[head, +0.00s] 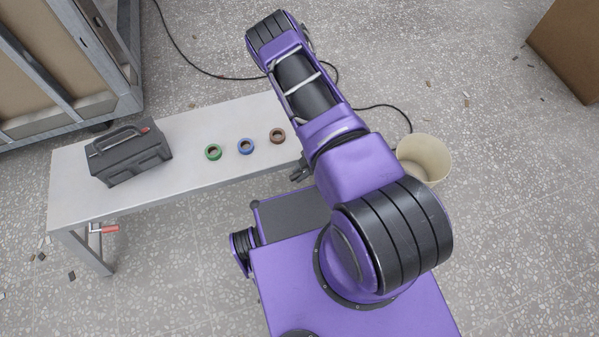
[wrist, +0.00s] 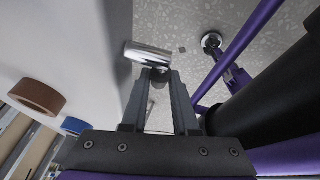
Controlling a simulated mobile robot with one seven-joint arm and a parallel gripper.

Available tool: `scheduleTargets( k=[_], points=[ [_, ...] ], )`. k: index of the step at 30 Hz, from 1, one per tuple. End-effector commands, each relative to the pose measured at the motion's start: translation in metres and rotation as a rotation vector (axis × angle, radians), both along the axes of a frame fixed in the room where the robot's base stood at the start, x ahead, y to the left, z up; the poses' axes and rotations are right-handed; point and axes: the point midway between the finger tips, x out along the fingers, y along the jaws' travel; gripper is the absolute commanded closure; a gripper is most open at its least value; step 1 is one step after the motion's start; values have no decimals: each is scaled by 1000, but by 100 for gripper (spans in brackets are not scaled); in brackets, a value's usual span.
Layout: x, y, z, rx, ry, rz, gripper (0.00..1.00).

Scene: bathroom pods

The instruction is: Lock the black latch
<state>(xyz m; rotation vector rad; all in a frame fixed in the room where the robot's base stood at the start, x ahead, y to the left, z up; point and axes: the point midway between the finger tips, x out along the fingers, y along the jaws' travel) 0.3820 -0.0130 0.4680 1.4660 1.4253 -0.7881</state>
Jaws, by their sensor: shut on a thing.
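My gripper (head: 300,172) is at the right end of the white bench (head: 208,182), mostly hidden behind my arm in the head view. In the wrist view, my gripper (wrist: 160,78) has its fingertips on either side of a small dark-grey stub. A shiny metal bar (wrist: 148,54) lies just past the tips, beside the bench edge, and seems joined to the stub. The jaws are shut on this metal piece. I cannot tell for sure whether it is the black latch; no other latch shows clearly.
A black toolbox (head: 128,158) and green (head: 213,152), blue (head: 245,146) and brown (head: 277,135) tape rolls are on the bench. A red-handled clamp (head: 106,228) is at its front left. A beige bin (head: 424,158) stands right of my arm. Cables cross the floor.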

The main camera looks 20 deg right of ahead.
Motion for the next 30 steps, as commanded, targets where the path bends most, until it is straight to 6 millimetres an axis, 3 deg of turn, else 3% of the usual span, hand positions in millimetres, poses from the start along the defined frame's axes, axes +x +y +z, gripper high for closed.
scheduleTargets(
  k=[24, 25, 27, 30],
  points=[
    [2, 1, 7, 130, -4, -1, 100],
    [2, 1, 7, 130, -4, -1, 67],
    [1, 1, 7, 129, -3, -1, 59],
    [1, 1, 6, 129, -2, 0, 59]
  ],
)
